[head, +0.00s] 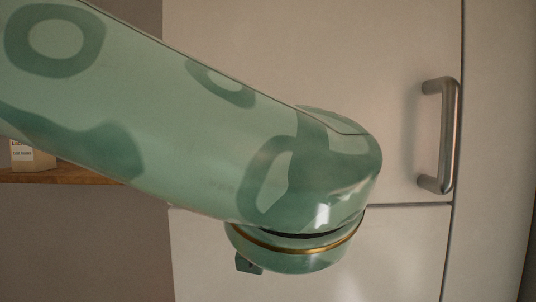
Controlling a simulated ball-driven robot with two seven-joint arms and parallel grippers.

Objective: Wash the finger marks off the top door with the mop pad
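The top door (390,60) is a pale cream panel filling the upper middle and right of the head view. A grey bar handle (449,135) stands upright near its right edge. My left arm, green with darker patches, comes in from the left and covers much of the door. No finger marks show on the part of the door I can see. Neither gripper is in view, and I cannot see the mop pad. A small dark piece below my arm's end is too little to make out.
A lower pale door (400,250) sits under the top door, with a dark gap between them. At left a wooden shelf (70,175) carries a small labelled box (35,156), partly behind my arm. Another pale panel (500,130) stands at the right.

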